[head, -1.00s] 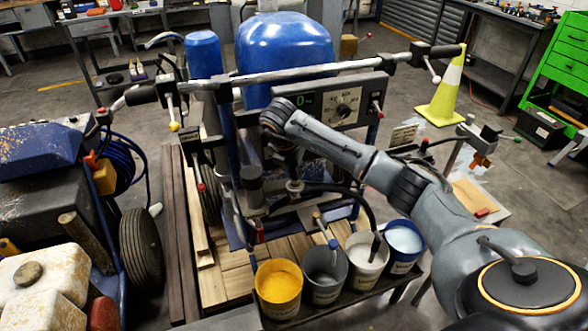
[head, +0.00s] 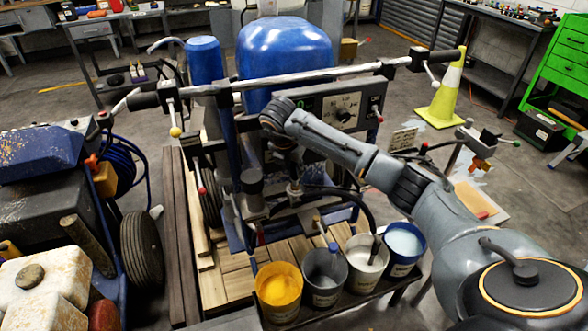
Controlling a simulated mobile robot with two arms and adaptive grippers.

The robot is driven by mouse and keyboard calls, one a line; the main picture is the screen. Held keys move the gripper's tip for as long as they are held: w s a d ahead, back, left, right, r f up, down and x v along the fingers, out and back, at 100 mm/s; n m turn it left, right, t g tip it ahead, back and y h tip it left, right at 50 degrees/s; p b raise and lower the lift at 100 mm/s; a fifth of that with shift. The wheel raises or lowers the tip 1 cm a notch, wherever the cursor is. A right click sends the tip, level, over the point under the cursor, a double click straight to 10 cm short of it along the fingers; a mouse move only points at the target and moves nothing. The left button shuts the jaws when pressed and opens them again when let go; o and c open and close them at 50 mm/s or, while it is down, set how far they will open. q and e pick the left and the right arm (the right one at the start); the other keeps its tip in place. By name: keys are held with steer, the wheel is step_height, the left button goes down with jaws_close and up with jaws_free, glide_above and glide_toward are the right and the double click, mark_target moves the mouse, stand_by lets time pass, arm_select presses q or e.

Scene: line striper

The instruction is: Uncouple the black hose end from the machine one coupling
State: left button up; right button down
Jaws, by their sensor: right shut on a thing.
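The blue line striper (head: 285,65) stands in the middle with its handlebar (head: 300,77) across the top. My right arm reaches in from the right and bends down in front of the control panel (head: 346,113). My right gripper (head: 293,187) points down low at the machine's front, small and partly in shadow. It is shut at the end of the black hose (head: 345,196), which arcs right and down towards the white bucket. The machine one coupling is not clearly visible around the gripper, so I cannot tell whether the hose end is still joined. My left gripper is out of view.
Several buckets stand on a low bench in front: yellow (head: 279,290), grey (head: 321,276), white (head: 365,262) and blue (head: 404,247). A second machine with a wheel (head: 141,250) is at left. A yellow cone (head: 443,96) stands on clear floor at right.

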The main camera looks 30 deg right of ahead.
steer(key=shift+r+p, duration=0.95)
steer(key=shift+r, duration=0.8)
